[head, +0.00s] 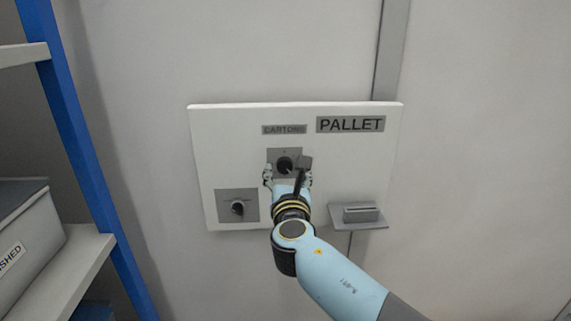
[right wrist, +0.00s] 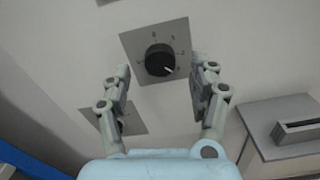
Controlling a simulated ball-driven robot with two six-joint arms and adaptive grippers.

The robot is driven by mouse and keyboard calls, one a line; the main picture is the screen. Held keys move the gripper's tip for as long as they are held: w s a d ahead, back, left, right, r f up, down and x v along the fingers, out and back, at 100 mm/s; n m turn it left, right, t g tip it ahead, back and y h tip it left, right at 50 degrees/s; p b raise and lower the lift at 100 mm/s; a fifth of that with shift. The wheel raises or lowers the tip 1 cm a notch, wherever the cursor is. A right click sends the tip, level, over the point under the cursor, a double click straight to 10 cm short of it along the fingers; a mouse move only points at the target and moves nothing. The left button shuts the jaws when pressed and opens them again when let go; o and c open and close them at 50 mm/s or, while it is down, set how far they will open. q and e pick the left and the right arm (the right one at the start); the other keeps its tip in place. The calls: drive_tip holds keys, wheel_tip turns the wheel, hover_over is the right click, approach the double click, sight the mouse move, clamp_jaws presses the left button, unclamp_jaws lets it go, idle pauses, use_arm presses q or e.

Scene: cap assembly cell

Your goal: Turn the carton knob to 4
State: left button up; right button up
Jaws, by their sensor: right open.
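The carton knob (head: 284,165) is a round black dial on a grey square plate, below a label reading CARTONS (head: 284,130). In the right wrist view the knob (right wrist: 159,60) has numbers around it, too small to read surely, and its white pointer mark points to the lower right. My right gripper (head: 288,174) is in front of the knob. My left gripper is not in view.
The white panel (head: 230,150) also carries a PALLET label (head: 350,124), a second knob (head: 237,207) at lower left and a grey ledge with a slotted block (head: 360,214) at lower right. A blue-posted shelf (head: 85,165) with a grey bin (head: 25,235) stands at the left.

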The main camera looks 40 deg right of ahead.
sight(285, 166)
drive_tip(key=shift+w+d+r, duration=0.1)
drive_tip(key=shift+w+d, duration=0.25)
drive_tip(key=shift+w, duration=0.2)
drive_tip(key=shift+w+d, duration=0.15)
drive_tip(key=shift+w, duration=0.15)
drive_tip(key=shift+w+d, duration=0.15)
drive_tip(key=shift+w, duration=0.1)
drive_tip(key=shift+c, duration=0.8)
drive_tip(key=c, duration=1)
